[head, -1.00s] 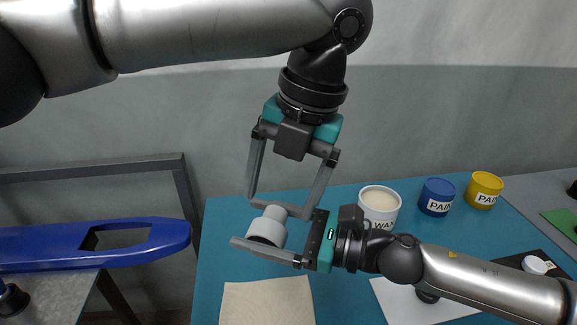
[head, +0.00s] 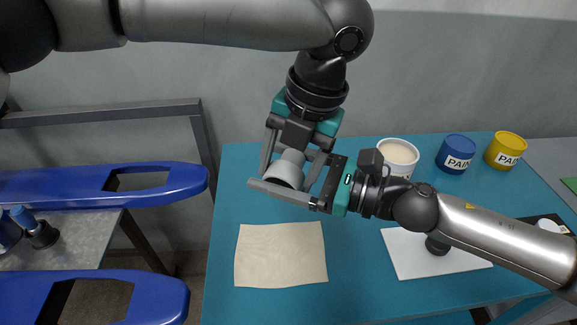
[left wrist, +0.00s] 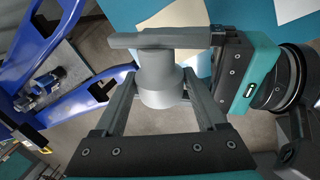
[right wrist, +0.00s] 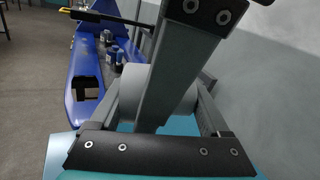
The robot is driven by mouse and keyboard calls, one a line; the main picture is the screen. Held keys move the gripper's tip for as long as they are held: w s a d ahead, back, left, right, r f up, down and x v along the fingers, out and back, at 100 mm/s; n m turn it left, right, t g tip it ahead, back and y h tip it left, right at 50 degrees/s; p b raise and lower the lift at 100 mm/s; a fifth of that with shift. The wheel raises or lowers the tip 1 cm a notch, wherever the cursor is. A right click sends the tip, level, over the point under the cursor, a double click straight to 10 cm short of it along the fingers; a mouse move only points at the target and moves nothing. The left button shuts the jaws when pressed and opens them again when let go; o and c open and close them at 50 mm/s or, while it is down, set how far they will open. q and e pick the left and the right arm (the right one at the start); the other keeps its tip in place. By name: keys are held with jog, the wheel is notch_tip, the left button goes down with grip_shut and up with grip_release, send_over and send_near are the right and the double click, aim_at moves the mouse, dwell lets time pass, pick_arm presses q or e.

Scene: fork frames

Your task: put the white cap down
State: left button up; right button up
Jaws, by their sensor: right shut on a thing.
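My left gripper (head: 286,183) points down, fingers open on either side of the cap. In the left wrist view, the cap (left wrist: 160,78) sits between the left fingers with the right gripper's finger across its end. I cannot tell whether the left fingers touch it. In the right wrist view, a finger hides much of the cap (right wrist: 178,90).
On the blue table (head: 235,215) are a beige cloth (head: 281,255), a white sheet (head: 410,262), an open wax pot (head: 397,160), and blue (head: 456,154) and yellow (head: 505,150) paint pots. Blue fork frames (head: 150,185) stand left. Bare tabletop shows around the cloth.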

pick_arm(q)
jog(key=shift+d, duration=0.1)
jog(key=c, duration=0.7)
jog(key=shift+c, duration=1)
pick_arm(e)
jog(key=o, duration=1.1)
jog(key=shift+o, duration=1)
